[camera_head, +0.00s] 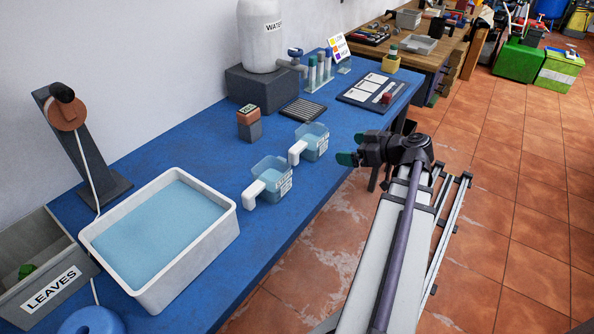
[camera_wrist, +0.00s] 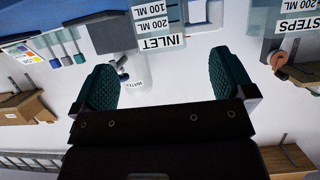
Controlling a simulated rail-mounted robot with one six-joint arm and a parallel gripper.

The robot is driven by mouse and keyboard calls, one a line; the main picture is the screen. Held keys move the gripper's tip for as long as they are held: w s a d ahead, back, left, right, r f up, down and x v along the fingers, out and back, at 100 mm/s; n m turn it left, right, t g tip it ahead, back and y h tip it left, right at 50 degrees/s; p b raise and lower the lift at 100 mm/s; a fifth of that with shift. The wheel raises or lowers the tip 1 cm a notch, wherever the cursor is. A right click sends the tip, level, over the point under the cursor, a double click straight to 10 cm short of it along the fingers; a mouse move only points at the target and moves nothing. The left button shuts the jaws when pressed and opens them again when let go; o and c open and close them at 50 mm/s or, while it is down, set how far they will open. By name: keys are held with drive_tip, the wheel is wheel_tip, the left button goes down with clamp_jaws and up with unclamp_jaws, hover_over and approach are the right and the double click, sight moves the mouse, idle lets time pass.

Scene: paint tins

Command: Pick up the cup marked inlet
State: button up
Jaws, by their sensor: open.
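Two clear blue measuring cups with white handles stand on the blue bench in the head view. The farther one is the cup marked inlet (camera_head: 315,146); its INLET label also shows at the top of the wrist view (camera_wrist: 163,42), upside down. The nearer one is the cup marked steps (camera_head: 274,184), whose label shows at the wrist view's upper right (camera_wrist: 292,26). My gripper (camera_head: 352,149) has green pads and is open and empty, to the right of the inlet cup and apart from it. In the wrist view the label lies between and beyond the fingertips (camera_wrist: 163,76).
A white basin of water (camera_head: 225,222) and a leaves box (camera_head: 55,290) stand at the left. A small block (camera_head: 249,124), dark rack (camera_head: 303,110), water tank (camera_head: 262,38) and tubes (camera_head: 318,72) are behind the cups. Bare bench lies in front of the cups.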

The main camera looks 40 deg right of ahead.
sight(322, 147)
drive_tip(key=x, duration=0.2)
drive_tip(key=b+x, duration=0.2)
drive_tip(key=x, duration=0.1)
drive_tip(key=shift+w+d+f, duration=0.25)
drive_tip(key=shift+w+f, duration=0.05)
drive_tip(key=b+x, duration=0.2)
drive_tip(key=x, duration=0.3)
drive_tip(key=shift+w+a+f, duration=0.1)
drive_tip(key=c, duration=0.8)
wheel_tip(322, 147, up, 10)
drive_tip(key=p, duration=0.9)
drive_tip(key=shift+p, duration=0.35)
drive_tip(key=o, duration=0.4)
drive_tip(key=c, duration=0.5)
